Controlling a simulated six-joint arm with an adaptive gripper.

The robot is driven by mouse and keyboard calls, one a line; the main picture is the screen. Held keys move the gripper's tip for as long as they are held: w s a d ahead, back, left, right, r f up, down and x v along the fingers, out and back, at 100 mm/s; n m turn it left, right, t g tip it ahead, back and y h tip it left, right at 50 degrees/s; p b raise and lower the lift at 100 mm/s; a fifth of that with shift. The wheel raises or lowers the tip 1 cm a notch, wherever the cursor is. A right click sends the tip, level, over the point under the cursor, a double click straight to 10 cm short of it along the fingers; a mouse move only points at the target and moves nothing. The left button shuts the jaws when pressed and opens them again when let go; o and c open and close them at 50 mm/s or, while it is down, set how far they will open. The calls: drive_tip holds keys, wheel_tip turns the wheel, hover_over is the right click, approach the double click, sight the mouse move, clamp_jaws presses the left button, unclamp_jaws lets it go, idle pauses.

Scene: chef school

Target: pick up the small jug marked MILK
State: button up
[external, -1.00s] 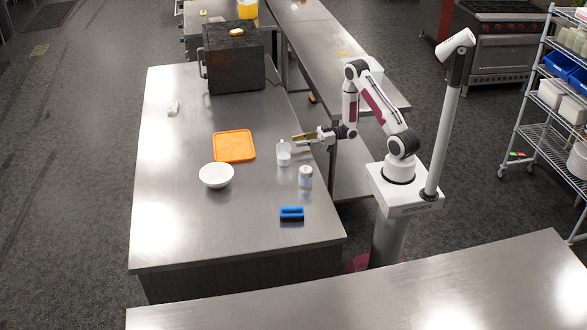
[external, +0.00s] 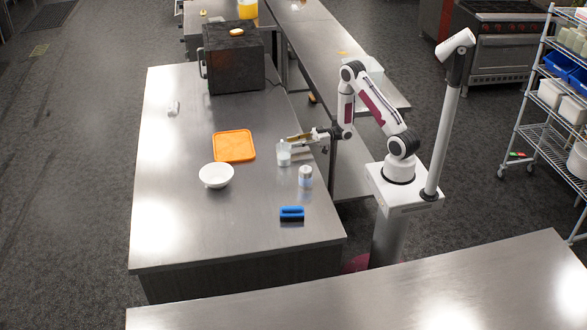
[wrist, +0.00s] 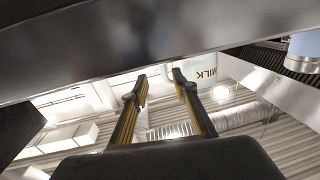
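The small white jug marked MILK (external: 284,158) stands upright on the steel table, right of the orange board. My gripper (external: 292,141) reaches in from the right, close to the jug's upper part. In the wrist view my gripper (wrist: 159,84) has its two fingers apart with nothing held between them. I cannot tell whether a finger touches the jug.
A jar with a pale lid (external: 305,176) stands close by, nearer the camera. A white bowl (external: 216,175), an orange board (external: 234,146) and a blue-and-black brush-like item (external: 292,214) lie around. A dark oven-like box (external: 234,58) stands at the back. The table's left side is mostly clear.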

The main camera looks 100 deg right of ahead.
sight(285, 144)
drive_tip(key=shift+w+a+r, duration=0.1)
drive_tip(key=shift+w+a, duration=0.2)
drive_tip(key=shift+w, duration=0.5)
drive_tip(key=shift+w+a, duration=0.25)
drive_tip(key=shift+w, duration=1.4)
clamp_jaws()
